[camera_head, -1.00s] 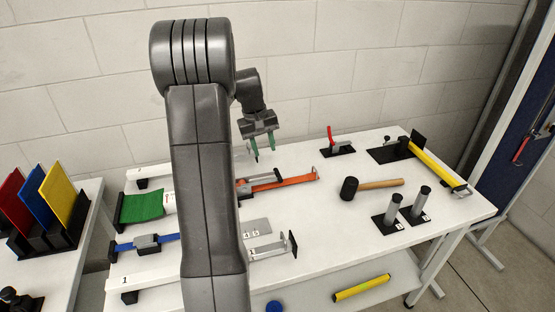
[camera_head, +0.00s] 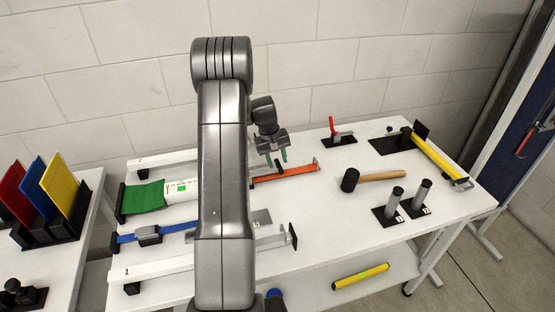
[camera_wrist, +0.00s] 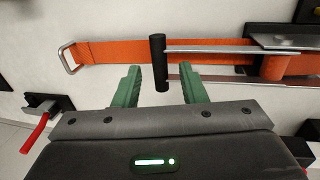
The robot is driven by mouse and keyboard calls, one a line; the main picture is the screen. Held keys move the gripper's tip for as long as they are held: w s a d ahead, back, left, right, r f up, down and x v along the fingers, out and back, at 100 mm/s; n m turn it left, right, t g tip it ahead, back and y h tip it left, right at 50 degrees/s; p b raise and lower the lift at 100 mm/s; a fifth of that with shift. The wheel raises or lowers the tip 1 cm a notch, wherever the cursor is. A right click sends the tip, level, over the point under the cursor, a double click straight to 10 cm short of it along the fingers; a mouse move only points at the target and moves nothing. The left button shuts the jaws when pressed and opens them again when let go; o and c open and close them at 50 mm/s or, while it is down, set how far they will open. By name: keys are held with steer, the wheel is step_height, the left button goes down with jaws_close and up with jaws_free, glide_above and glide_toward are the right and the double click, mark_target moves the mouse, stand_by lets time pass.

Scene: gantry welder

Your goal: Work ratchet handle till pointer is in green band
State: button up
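In the wrist view, the ratchet's black cylindrical handle grip (camera_wrist: 158,62) stands across the orange strap (camera_wrist: 112,52). Two thin metal arms run from it to the ratchet body (camera_wrist: 280,62) at the right. My gripper (camera_wrist: 160,76) is open, one green finger on each side of the grip's lower end, with gaps visible on both sides. In the head view my gripper (camera_head: 276,158) hangs over the orange strap (camera_head: 285,174). A white gauge-like roll (camera_head: 182,188) with a small green patch lies left of my arm. I cannot make out its pointer. My arm hides most of the ratchet there.
A mallet (camera_head: 375,178), a red-handled clamp (camera_head: 337,137), two grey posts on black bases (camera_head: 396,203) and a yellow bar (camera_head: 435,160) occupy the table's right side. A blue strap (camera_head: 180,228) and green cloth (camera_head: 143,197) lie left. White table is clear around the mallet.

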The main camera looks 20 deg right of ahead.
steer(key=shift+d+f, duration=0.1)
steer(key=shift+f, duration=0.55)
jaws_close()
steer(key=shift+r, duration=0.1)
